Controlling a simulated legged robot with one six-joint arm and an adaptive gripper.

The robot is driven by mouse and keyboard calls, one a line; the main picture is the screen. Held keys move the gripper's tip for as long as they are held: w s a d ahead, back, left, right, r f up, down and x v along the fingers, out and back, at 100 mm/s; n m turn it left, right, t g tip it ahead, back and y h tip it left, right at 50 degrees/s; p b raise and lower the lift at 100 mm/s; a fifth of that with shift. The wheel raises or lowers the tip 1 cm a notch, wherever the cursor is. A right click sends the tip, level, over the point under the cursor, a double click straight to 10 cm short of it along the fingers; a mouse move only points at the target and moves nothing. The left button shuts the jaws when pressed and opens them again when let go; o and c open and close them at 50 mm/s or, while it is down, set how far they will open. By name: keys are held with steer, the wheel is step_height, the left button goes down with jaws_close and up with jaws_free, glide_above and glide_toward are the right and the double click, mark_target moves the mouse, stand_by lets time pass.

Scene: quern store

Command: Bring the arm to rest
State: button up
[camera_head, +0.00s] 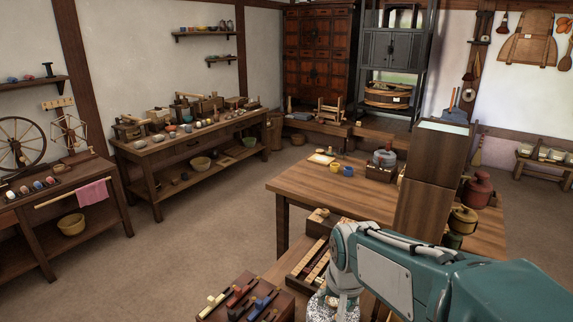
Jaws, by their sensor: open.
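My arm (420,275), teal and white, reaches in from the lower right in the head view. Its white wrist part (343,262) bends downward near the bottom edge, in front of a low wooden surface with wooden tool trays. My gripper's fingers do not show; the end of the arm runs out of the bottom of the picture.
A wooden table (300,185) stands just beyond my arm, with a tall wooden box (432,175) on its right part. A tool tray (245,300) lies left of the wrist. A long workbench (150,165) stands further left. Open floor (185,235) lies between.

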steer(key=s+d+r+n+t, duration=0.1)
steer(key=s+d+r, duration=0.1)
steer(key=s, duration=0.5)
steer(key=s+d+r+n+t, duration=0.1)
steer(key=s+d+r, duration=0.2)
steer(key=s, duration=0.5)
steer(key=shift+s+d+r+t, duration=0.25)
steer(key=shift+d+r+t, duration=0.05)
steer(key=shift+r, duration=0.1)
steer(key=shift+o, duration=0.2)
steer(key=shift+w, duration=0.1)
stand_by(1.0)
